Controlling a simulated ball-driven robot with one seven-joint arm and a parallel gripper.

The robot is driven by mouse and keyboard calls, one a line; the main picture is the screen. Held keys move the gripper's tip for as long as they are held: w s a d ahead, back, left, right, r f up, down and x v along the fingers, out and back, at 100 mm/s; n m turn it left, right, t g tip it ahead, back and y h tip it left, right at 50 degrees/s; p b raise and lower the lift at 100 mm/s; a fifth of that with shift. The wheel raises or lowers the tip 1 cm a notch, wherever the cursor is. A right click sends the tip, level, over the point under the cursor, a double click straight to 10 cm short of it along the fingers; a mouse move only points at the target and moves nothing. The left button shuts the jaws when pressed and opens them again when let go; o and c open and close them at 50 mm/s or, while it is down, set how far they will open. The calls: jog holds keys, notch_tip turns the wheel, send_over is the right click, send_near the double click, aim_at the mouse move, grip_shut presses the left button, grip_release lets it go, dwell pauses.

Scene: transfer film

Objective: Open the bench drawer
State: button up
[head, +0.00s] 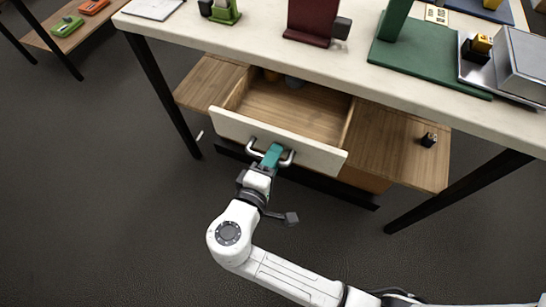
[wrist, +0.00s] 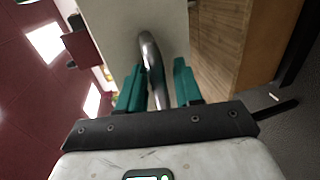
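The bench drawer (head: 228,128) is pulled out from under the bench top, with its wooden inside showing. Its pale front carries a curved metal handle (head: 288,160), which also shows in the wrist view (wrist: 150,52). My gripper (head: 271,154) is at the middle of this handle. In the wrist view its two teal fingers (wrist: 159,82) stand on either side of the handle bar, with a gap visible on the right side. The fingers look open around the bar; contact on the left side cannot be told.
The bench top (head: 250,55) bears a dark red stand (head: 310,22), a green stand (head: 395,25) and a metal box (head: 520,65). A small black item (head: 429,140) sits on the lower wooden shelf (head: 395,145). Dark bench legs (head: 165,95) flank the drawer. The floor in front is clear.

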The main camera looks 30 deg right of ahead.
jog(key=shift+o, duration=0.2)
jog(key=v, duration=1)
jog(key=shift+s+a, duration=0.2)
jog(key=shift+a, duration=0.1)
jog(key=s+d+f+m+g+y+p, duration=0.2)
jog(key=s+d+y, duration=0.4)
jog(key=d, duration=0.3)
jog(key=s+d+f+m+g+y+p, duration=0.1)
jog(key=s+d+f+m+g+y, duration=0.4)
jog(key=d, duration=0.5)
jog(key=shift+s+m+g+y+p, duration=0.35)
jog(key=shift+s+g+y, duration=0.3)
jog(key=shift+s, duration=0.45)
